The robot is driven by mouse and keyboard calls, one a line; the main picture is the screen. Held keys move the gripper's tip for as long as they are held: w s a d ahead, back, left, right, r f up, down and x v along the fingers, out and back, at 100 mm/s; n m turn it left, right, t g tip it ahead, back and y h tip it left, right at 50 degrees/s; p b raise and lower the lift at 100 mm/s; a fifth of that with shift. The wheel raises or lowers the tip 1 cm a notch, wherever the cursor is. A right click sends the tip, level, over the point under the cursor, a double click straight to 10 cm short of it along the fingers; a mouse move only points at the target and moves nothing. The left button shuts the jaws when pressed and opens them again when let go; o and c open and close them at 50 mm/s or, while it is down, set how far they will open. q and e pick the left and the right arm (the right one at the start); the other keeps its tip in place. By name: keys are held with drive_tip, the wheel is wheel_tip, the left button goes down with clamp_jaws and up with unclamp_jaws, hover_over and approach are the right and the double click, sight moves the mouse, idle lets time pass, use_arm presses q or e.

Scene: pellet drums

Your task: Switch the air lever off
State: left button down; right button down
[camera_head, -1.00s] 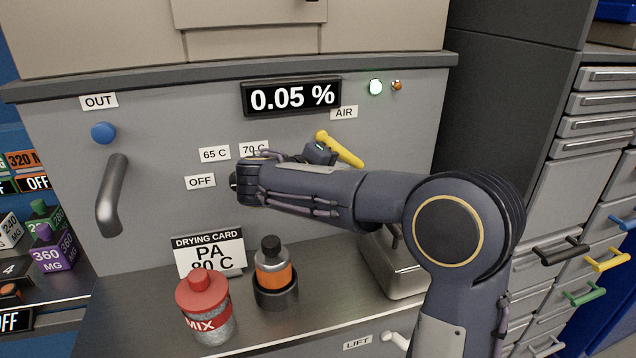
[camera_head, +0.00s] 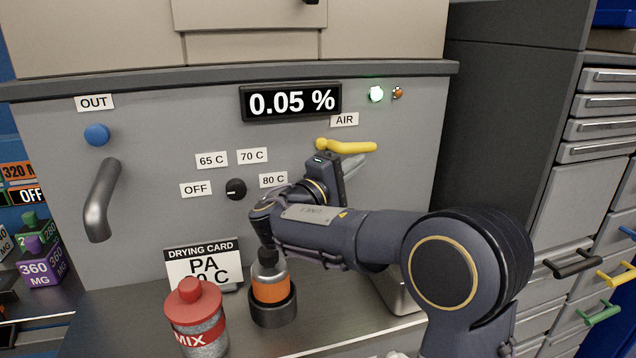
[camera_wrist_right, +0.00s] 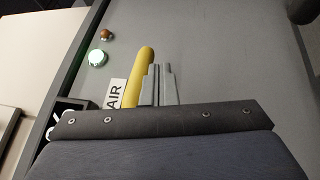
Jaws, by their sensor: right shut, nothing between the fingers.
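The yellow air lever (camera_head: 348,147) sits on the grey panel under the AIR label (camera_head: 344,120). It points right and lies nearly level. My right gripper (camera_head: 352,166) is shut and empty, just below the lever. In the right wrist view the shut fingertips (camera_wrist_right: 158,86) lie close beside the yellow lever (camera_wrist_right: 140,76); I cannot tell if they touch it. My gripper body hides part of the panel below the lever. My left gripper is not in view.
A green lamp (camera_head: 376,94) glows above the lever, beside a small orange lamp (camera_head: 398,92). A black dial (camera_head: 235,189) is left of my wrist. An orange-banded bottle (camera_head: 270,288) stands below my forearm, near a red-lidded MIX jar (camera_head: 195,315).

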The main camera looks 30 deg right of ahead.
idle(0.6)
drive_tip(key=b+v, duration=0.1)
drive_tip(key=v, duration=0.6)
drive_tip(key=shift+a, duration=0.35)
drive_tip(key=shift+s+f, duration=0.1)
